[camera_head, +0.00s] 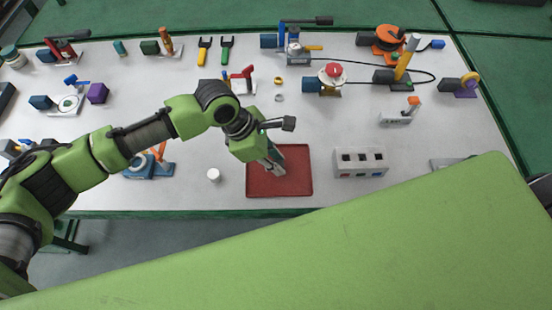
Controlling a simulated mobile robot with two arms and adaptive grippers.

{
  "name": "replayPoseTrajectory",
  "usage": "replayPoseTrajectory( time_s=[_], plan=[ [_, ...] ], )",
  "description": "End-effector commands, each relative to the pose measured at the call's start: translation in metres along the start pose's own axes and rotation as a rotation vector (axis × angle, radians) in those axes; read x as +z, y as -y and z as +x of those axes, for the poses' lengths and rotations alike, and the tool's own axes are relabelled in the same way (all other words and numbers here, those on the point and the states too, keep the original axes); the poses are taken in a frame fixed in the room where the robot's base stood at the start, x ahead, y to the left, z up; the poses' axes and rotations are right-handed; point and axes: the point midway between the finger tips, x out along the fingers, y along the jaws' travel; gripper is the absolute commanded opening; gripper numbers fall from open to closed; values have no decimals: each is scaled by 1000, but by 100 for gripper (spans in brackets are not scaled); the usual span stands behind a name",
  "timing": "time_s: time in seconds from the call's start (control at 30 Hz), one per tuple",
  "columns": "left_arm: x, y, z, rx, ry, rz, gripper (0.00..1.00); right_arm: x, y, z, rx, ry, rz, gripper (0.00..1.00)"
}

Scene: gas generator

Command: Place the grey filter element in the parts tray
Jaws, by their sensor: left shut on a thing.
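My left gripper (273,164) reaches down over the left half of this tray. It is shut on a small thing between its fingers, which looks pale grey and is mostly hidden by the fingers. I take it for the grey filter element. I cannot tell whether it touches the tray floor. My right gripper is not in view.
A small white cylinder (214,175) stands left of the tray. A pale block with several square openings (359,162) stands right of it. A blue-based fixture (150,171) is at the front left. Several tools and fixtures fill the table's back.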

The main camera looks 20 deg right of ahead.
Motion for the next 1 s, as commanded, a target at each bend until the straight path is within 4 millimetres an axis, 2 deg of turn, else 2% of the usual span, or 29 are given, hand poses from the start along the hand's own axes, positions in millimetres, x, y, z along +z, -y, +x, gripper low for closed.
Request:
replayPoseTrajectory(
  time_s=[0.03,0.07,0.1,0.43,0.53,0.67,1.0],
  plan=[
    [0,0,0,0,0,-1,25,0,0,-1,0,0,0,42],
    [0,0,0,0,0,0,33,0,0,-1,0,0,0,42],
    [0,0,0,0,0,0,36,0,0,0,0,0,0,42],
    [0,0,0,0,0,0,36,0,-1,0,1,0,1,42],
    [1,0,-6,0,0,0,36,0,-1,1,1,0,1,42],
    [0,-1,-28,3,1,1,36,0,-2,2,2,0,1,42],
    [0,0,-98,2,0,0,36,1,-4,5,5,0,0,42]
  ],
)
